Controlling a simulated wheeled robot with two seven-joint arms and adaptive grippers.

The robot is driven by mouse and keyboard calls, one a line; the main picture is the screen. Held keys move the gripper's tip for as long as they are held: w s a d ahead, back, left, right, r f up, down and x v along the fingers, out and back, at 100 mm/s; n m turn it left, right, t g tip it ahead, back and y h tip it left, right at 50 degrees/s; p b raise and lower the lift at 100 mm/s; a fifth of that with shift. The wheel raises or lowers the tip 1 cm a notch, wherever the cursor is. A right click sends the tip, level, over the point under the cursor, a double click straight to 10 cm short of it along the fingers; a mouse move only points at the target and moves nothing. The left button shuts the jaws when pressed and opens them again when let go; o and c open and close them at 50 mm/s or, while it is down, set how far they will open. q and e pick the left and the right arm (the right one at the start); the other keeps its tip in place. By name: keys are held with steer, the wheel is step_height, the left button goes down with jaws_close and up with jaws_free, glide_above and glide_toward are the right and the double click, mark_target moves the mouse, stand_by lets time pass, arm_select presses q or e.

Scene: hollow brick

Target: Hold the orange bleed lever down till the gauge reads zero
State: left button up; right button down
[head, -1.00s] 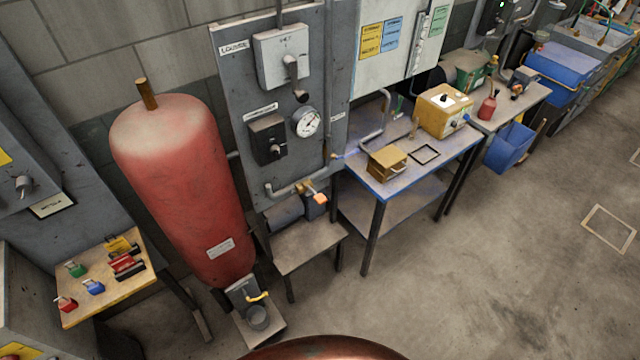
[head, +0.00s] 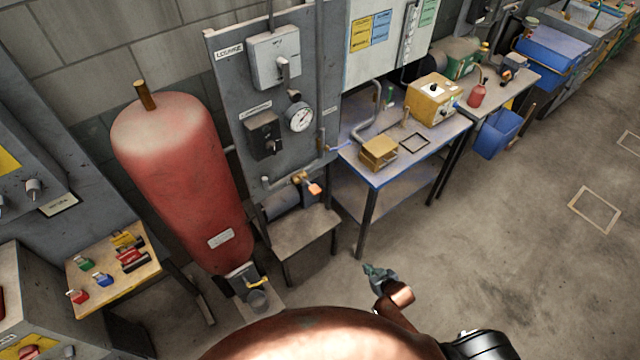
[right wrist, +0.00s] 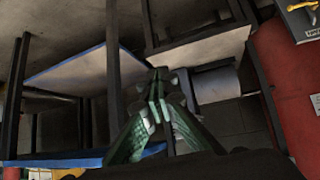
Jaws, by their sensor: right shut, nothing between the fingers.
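The orange bleed lever (head: 314,189) sticks out from a brass valve (head: 299,178) on the pipe at the foot of the grey panel. The round white gauge (head: 299,118) is on the panel above it; its needle is too small to read for certain. My right gripper (head: 369,268) is at the lower middle of the head view, shut and empty, below and right of the lever and well apart from it. In the right wrist view its green fingers (right wrist: 158,80) meet at the tips. The lever cannot be made out there. My left gripper is not in view.
A tall red tank (head: 180,180) stands left of the panel. A low grey stand (head: 300,235) is below the lever. A blue-edged table (head: 373,180) with a yellow box (head: 434,98) stands to the right. The floor right of the table is open.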

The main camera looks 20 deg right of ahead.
steer(key=w+a+r+t+y+p, duration=0.15)
steer(key=w+r, duration=0.35)
steer(key=r, duration=0.5)
steer(key=w+a+r+t+p, duration=0.1)
steer(key=w+a+r, duration=0.25)
steer(key=r, duration=0.55)
step_height(320, 180, up, 17)
steer(key=n+t+y+p, duration=0.2)
steer(key=t+y+p, duration=0.1)
glide_above(320, 190)
steer(key=s, duration=0.1)
steer(key=f, duration=0.3)
steer(key=shift+a+g+p, duration=0.25)
steer(key=shift+p, duration=0.05)
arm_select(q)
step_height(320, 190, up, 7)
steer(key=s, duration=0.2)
arm_select(e)
steer(key=shift+f, duration=0.5)
steer(key=shift+s, duration=0.1)
